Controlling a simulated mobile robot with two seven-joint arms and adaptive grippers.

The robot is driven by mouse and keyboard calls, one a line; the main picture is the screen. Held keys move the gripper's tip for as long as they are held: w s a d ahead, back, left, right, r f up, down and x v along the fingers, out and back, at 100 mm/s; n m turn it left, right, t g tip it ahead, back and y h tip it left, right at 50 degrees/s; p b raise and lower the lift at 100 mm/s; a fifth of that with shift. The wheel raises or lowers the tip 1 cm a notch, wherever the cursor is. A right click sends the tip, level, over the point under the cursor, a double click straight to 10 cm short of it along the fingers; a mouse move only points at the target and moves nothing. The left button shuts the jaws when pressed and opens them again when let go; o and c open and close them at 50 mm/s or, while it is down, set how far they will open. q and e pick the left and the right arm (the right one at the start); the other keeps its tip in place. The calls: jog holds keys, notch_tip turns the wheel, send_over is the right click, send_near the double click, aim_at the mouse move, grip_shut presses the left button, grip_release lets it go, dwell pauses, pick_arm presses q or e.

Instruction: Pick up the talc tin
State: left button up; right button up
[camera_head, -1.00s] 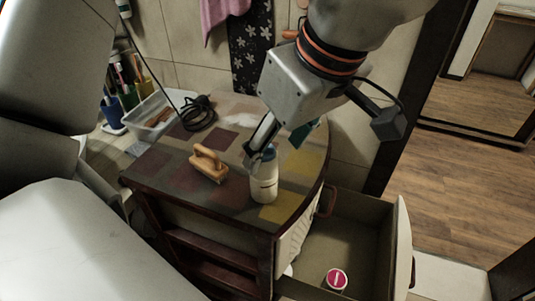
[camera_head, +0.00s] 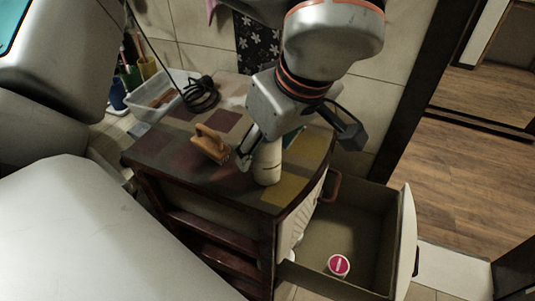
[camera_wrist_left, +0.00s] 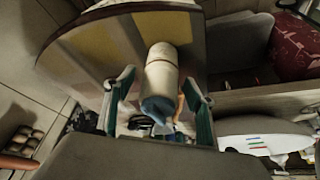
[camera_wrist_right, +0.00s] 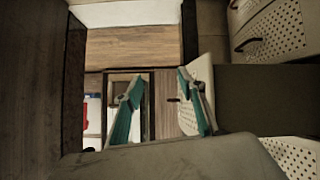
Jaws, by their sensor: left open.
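A white cylindrical container with a blue top, seemingly the talc tin (camera_head: 267,163), stands upright on the checkered cabinet top (camera_head: 284,192). In the left wrist view the tin (camera_wrist_left: 161,76) sits between the two spread fingers of my left gripper (camera_wrist_left: 159,78), with a gap visible on each side. In the head view my left gripper (camera_head: 255,152) is low at the tin and hides its upper part. My right gripper (camera_wrist_right: 160,77) shows only in its wrist view, with its fingers apart and nothing between them.
A wooden-handled brush (camera_head: 210,144) stands just left of the tin. A clear tray (camera_head: 160,98) and a coiled black cord (camera_head: 201,95) are at the back. An open drawer (camera_head: 350,232) at the right holds a pink-lidded pot (camera_head: 339,265).

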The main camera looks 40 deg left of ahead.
pick_arm(q)
jog(key=c, duration=1.3)
pick_arm(e)
jog(key=shift+s+f, duration=0.25)
jog(key=shift+s, duration=0.05)
pick_arm(q)
jog(key=shift+c, duration=0.2)
jog(key=shift+r, duration=0.2)
